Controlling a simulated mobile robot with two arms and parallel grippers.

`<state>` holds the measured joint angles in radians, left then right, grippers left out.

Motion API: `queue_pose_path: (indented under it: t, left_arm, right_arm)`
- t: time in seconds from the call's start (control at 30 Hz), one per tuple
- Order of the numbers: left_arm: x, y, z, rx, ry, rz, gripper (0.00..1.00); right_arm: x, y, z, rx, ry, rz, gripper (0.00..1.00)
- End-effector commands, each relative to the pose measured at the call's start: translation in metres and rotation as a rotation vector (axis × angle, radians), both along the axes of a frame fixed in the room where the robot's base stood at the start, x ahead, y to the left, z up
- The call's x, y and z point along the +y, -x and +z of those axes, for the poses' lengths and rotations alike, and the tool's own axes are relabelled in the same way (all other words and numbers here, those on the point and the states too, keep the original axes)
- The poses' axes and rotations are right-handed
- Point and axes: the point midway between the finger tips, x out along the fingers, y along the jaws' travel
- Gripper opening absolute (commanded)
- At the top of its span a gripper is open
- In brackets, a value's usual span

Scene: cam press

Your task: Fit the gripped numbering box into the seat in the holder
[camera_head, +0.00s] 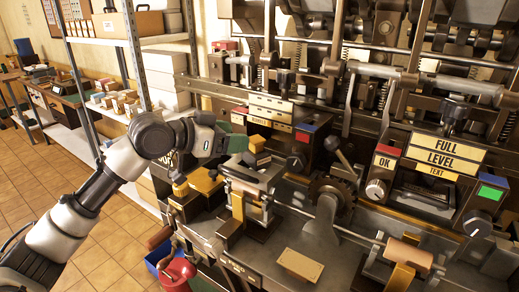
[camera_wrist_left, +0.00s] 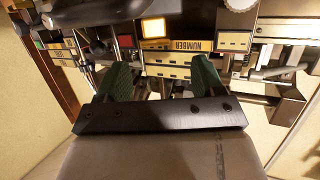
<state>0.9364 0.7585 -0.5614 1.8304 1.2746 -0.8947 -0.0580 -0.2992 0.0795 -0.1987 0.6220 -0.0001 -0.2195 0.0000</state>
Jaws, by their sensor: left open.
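My left gripper (camera_head: 230,136) reaches in from the left over the press, its green-padded fingers apart. In the left wrist view the two green fingers (camera_wrist_left: 160,80) stand wide apart, with no object visibly clamped between them. The seat is not clearly visible. My right gripper is not in view.
The press has a panel with "FULL LEVEL TEXT" labels (camera_head: 442,152) and knobs at the right. Rods, levers and a gear (camera_head: 333,190) crowd the middle. A yellow plate (camera_head: 300,265) lies on the front deck. A shelf with small boxes (camera_head: 118,102) stands at the left.

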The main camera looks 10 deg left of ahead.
Motion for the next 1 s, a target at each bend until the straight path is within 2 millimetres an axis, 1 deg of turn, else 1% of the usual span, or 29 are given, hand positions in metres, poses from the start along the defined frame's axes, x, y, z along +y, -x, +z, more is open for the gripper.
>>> queue_pose_path:
  t: [0.03, 0.13, 0.27, 0.4, 0.5, 0.6, 0.83, 1.0]
  left_arm:
    - [-0.005, -0.004, 0.0, -0.001, 0.001, -0.001, 0.68]
    - [-0.01, -0.009, -0.003, 0.0, -0.001, 0.0, 0.68]
    - [-0.018, -0.015, -0.006, 0.0, -0.001, -0.001, 0.68]
    - [-0.034, -0.027, -0.015, 0.003, 0.0, -0.002, 0.68]
    - [-0.042, -0.036, -0.02, 0.0, 0.0, 0.0, 0.68]
    - [-0.047, -0.04, -0.023, -0.001, -0.002, 0.0, 0.68]
    - [-0.047, -0.041, -0.025, -0.002, -0.003, 0.0, 0.68]
    - [-0.047, -0.041, -0.025, -0.002, -0.003, 0.0, 0.42]
  right_arm:
    - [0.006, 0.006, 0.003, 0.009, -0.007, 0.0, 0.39]
    - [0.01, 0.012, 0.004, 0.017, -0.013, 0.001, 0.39]
    - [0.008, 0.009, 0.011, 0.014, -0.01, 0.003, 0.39]
    - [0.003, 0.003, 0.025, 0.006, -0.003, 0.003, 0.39]
    - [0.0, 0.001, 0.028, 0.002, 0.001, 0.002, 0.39]
    - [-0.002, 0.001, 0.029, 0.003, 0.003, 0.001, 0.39]
    - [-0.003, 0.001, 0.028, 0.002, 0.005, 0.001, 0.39]
    - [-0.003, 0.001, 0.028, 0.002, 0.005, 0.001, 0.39]
